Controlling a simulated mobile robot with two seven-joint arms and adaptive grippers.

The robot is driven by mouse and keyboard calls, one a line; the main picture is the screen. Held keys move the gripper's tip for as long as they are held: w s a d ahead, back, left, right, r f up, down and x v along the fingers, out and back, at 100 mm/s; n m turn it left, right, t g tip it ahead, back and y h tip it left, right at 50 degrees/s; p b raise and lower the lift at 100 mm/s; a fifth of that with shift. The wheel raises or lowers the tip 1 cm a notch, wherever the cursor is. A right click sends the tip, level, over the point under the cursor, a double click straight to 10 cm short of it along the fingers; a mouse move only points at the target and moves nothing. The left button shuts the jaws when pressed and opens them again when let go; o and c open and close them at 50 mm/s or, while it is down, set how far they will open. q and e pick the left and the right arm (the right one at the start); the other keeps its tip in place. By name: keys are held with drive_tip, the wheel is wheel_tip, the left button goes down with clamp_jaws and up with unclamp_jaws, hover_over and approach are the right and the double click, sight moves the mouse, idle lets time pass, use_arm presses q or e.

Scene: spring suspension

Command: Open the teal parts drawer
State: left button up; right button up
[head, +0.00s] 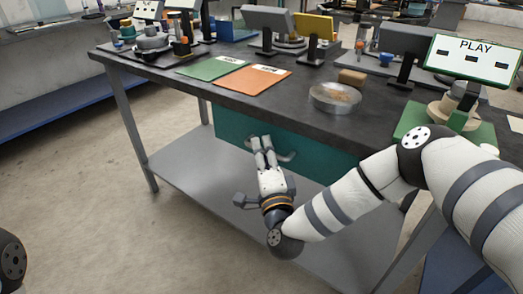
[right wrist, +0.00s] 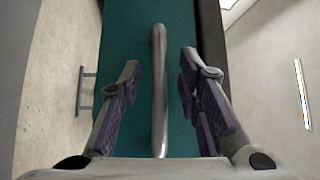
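The teal parts drawer (head: 318,150) hangs under the dark worktop in the head view, its front flush below the table's edge. In the right wrist view the teal front (right wrist: 122,45) fills the middle, with its silver bar handle (right wrist: 159,85) running up the picture. My right gripper (head: 262,145) is at the drawer front by the handle (head: 287,157). In the right wrist view the right gripper (right wrist: 160,82) is open, one finger on each side of the handle, with gaps to both. My left gripper is not in view.
The dark worktop (head: 300,105) carries a round metal dish (head: 335,97), a green sheet (head: 212,68), an orange sheet (head: 252,87) and a PLAY sign (head: 474,58). A grey lower shelf (head: 195,160) lies below the drawer. The floor (head: 80,210) at the left is clear.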

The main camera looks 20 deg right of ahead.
drive_tip(key=shift+w, duration=0.55)
clamp_jaws()
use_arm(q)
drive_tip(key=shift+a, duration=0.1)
